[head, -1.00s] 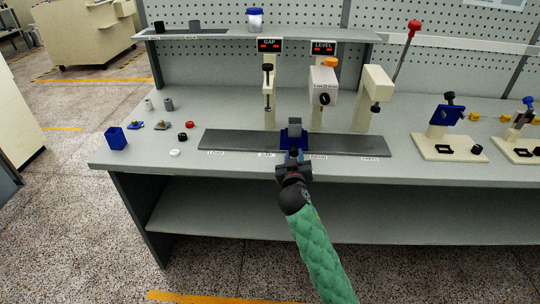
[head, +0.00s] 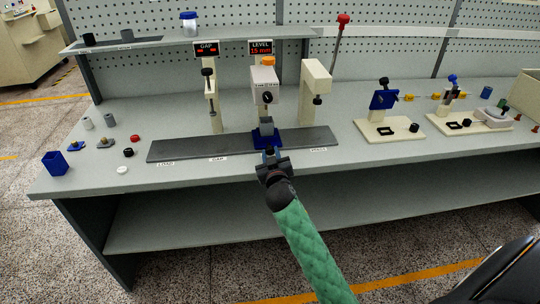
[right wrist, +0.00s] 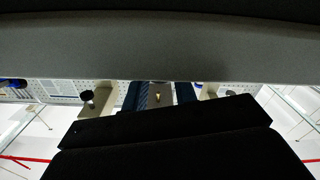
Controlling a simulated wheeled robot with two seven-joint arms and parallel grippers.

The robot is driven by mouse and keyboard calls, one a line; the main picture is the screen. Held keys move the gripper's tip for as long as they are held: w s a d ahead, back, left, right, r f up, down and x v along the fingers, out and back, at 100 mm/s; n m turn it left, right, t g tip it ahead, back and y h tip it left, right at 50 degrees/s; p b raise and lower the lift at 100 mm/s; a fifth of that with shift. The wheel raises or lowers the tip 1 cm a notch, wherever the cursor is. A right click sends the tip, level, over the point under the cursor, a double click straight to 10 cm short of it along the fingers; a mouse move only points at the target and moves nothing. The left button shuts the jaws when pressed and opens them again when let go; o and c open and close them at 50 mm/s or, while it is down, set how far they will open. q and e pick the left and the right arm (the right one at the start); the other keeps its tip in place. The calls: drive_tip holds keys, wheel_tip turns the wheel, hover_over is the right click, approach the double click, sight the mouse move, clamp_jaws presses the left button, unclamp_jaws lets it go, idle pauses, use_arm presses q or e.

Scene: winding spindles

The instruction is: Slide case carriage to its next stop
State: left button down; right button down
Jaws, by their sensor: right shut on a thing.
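The blue case carriage (head: 267,137), with a grey block-like case (head: 266,126) on it, sits on the dark flat track (head: 190,147). It stands in front of and below the LEVEL station (head: 264,85), right of the GAP label. My right gripper (head: 269,157) is shut on the front of the carriage, at the track's front edge. It hides the label there. The LEVEL display (head: 260,47) reads 15 mm in red; the GAP display (head: 206,49) shows dashes. In the right wrist view dark and grey shapes fill most of the picture. My left gripper is not in view.
The GAP station (head: 211,95) stands left of the carriage and the cream press (head: 315,85) to its right. The track right of the carriage is clear. Cream fixtures (head: 388,128) stand at the right.

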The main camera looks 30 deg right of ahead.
drive_tip(key=c, duration=1.1)
unclamp_jaws()
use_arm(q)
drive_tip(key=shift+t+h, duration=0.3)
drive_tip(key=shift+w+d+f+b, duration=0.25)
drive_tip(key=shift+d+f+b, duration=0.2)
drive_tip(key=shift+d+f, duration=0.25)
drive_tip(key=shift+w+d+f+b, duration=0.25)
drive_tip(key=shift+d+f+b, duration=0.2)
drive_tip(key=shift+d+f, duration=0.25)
use_arm(e)
drive_tip(key=v, duration=0.7)
drive_tip(key=shift+s+a, duration=0.15)
drive_tip(key=shift+s, duration=0.2)
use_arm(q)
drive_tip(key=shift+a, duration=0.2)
